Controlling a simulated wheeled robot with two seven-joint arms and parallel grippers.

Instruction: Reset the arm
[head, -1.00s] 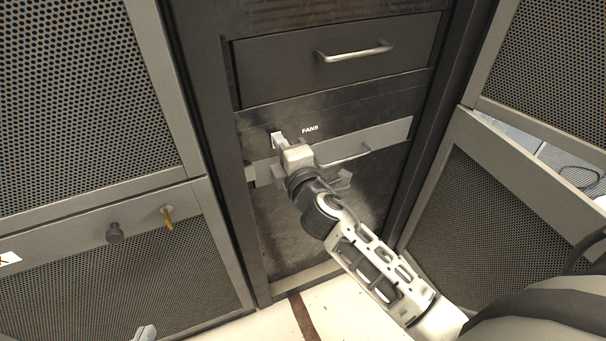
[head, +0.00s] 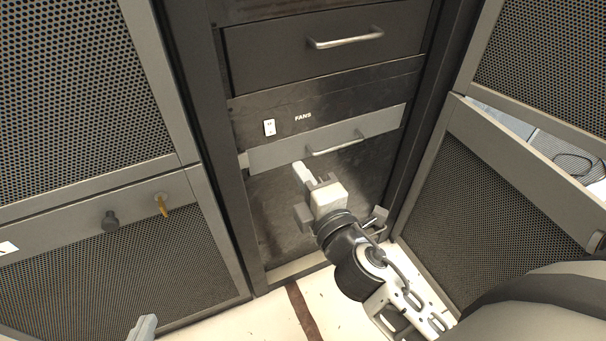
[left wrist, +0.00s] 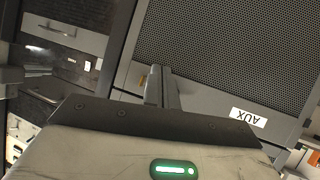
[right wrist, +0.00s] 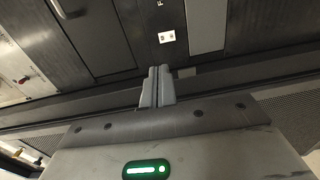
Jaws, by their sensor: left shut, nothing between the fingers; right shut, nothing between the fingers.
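My right gripper (head: 302,172) is in front of the rack, with its arm coming in from the lower right. It is shut and empty, below and apart from the small white switch (head: 269,127) beside the FANS label. In the right wrist view its closed fingers (right wrist: 157,86) point toward the panel, with the switch (right wrist: 167,36) beyond them. My left gripper (head: 144,327) only just shows at the bottom left of the head view. In the left wrist view its fingers (left wrist: 161,86) are together and empty, in front of a mesh door marked AUX.
A grey drawer (head: 325,58) with a bar handle is above the FANS panel, and a light panel with a handle (head: 337,146) is below it. A mesh door (head: 120,250) with two knobs stands at left. An open mesh door (head: 480,200) stands at right.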

